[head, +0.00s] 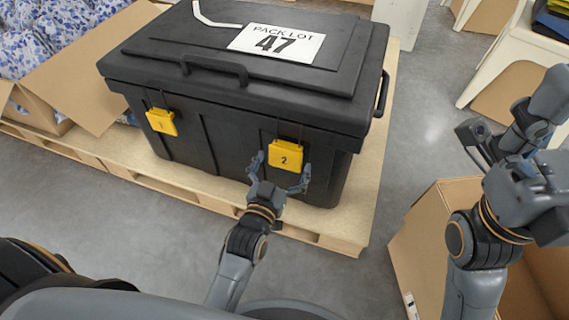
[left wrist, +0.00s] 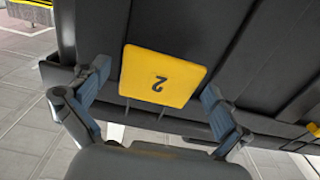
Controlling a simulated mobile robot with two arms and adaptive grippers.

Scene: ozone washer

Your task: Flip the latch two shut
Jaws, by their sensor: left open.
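The yellow latch two (head: 285,156) is on the front of a black case (head: 215,125), toward its right end. It also shows in the left wrist view (left wrist: 161,76), with its number upside down. My left gripper (head: 280,172) is open just below and around the latch, with one finger on either side. In the left wrist view my left gripper (left wrist: 153,93) has its fingertips apart beside the latch's side edges; I cannot tell whether they touch it. My right gripper (head: 478,140) is at the right, away from the case; its finger opening is unclear.
The case stands on a wooden pallet (head: 140,165). A yellow latch one (head: 161,121) is on the case's left front. An open cardboard box (head: 420,232) stands at the right under my right arm. A box of blue-patterned packs (head: 45,40) is at the upper left.

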